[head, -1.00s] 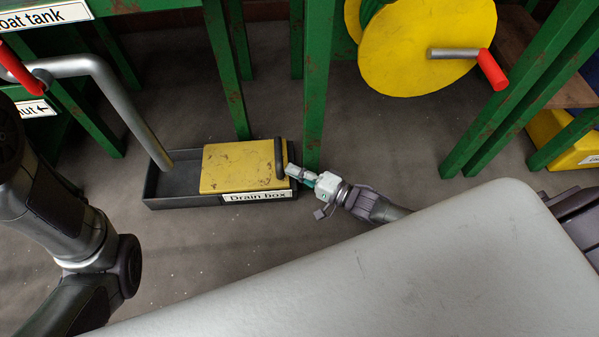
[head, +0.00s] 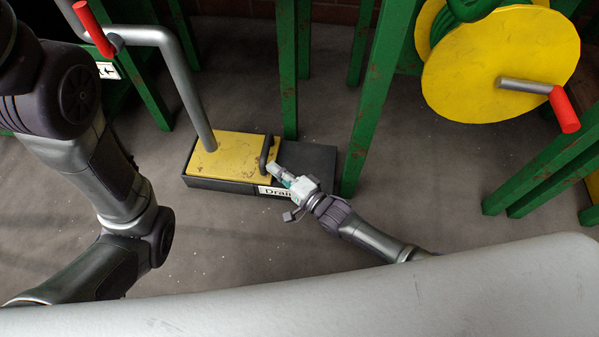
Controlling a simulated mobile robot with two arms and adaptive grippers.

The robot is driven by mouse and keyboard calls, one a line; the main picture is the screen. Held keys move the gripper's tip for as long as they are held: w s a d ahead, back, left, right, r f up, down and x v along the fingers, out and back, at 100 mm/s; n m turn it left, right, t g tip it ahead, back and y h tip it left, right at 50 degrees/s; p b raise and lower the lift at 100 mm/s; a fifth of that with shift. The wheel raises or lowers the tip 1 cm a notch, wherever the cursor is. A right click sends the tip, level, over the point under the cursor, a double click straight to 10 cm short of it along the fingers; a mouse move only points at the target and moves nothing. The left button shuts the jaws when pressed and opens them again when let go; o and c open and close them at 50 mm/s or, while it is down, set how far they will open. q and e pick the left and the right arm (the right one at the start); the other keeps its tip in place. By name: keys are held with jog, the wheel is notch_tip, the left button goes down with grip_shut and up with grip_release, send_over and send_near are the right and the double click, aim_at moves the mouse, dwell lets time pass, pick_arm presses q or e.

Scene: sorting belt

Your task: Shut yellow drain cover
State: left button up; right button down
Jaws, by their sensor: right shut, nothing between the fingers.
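The yellow drain cover (head: 238,161) lies flat over the left part of the dark drain box (head: 225,186). Its upright dark handle (head: 266,152) is at the cover's right end. To the right of the handle the box shows a dark area without yellow cover. My right gripper (head: 277,171) is shut and empty, just right of the handle's near end; I cannot tell whether it touches. It and its wrist partly hide the "Drain box" label (head: 275,191). My left arm shows at the left, but its gripper is out of view.
A grey pipe (head: 184,85) with a red handle (head: 94,29) comes down to the cover's left part. Green posts (head: 377,100) stand behind and right of the box. A yellow reel (head: 470,75) is at the upper right. The floor in front of the box is clear.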

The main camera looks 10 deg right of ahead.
jog(key=shift+w+a, duration=0.15)
jog(key=shift+a, duration=0.45)
jog(key=shift+w+a, duration=0.15)
jog(key=shift+a, duration=0.45)
jog(key=shift+r, duration=0.1)
jog(key=v, duration=1.2)
jog(key=shift+d, duration=0.25)
